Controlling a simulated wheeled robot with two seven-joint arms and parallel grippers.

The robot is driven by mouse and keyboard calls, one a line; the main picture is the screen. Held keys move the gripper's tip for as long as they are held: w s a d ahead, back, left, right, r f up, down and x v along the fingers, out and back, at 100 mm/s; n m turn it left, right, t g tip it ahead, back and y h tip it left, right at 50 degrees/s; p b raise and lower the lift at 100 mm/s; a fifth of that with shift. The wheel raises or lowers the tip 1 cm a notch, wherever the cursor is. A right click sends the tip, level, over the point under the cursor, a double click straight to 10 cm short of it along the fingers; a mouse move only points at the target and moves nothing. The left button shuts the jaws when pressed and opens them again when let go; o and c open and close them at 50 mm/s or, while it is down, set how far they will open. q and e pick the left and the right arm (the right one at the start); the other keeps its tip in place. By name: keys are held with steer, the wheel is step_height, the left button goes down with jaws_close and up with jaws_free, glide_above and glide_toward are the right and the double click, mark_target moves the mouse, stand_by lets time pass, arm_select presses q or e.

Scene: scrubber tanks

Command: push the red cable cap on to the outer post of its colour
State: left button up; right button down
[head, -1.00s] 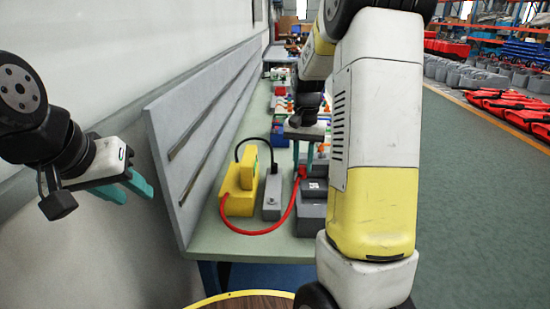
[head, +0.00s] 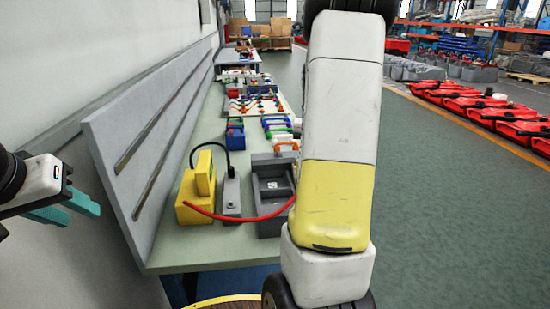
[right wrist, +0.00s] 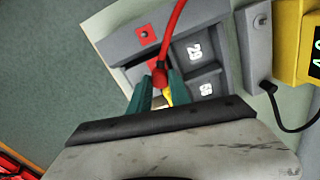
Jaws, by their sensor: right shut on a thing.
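My right gripper (right wrist: 160,92) has its teal fingers shut on the red cable cap (right wrist: 159,78) in the right wrist view. The red cable (right wrist: 173,36) runs up from the cap. The cap is over a grey block (right wrist: 120,45). A red square with a small dark centre (right wrist: 146,35) is on the block's raised end, apart from the cap. Whether the cap touches anything below is hidden. In the head view my right arm hides the right gripper and cap; the cable (head: 240,218) runs behind it. My left gripper (head: 72,210) is open and empty at the left edge.
A yellow box (head: 193,199) and a grey switch unit (head: 231,194) stand left of the grey block (head: 272,163). Plates numbered 29 (right wrist: 195,50) and 68 (right wrist: 206,88) lie in the block. Several coloured parts stand farther along the bench. A grey back panel (head: 125,165) borders the left.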

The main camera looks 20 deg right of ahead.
steer(key=shift+s+d, duration=0.1)
steer(key=shift+d, duration=0.15)
steer(key=shift+f, duration=0.15)
steer(key=shift+f, duration=2.1)
steer(key=shift+f, duration=0.25)
steer(key=shift+f, duration=0.75)
steer(key=c, duration=0.7)
jaws_free()
steer(key=shift+o, duration=0.2)
steer(key=shift+r, duration=0.1)
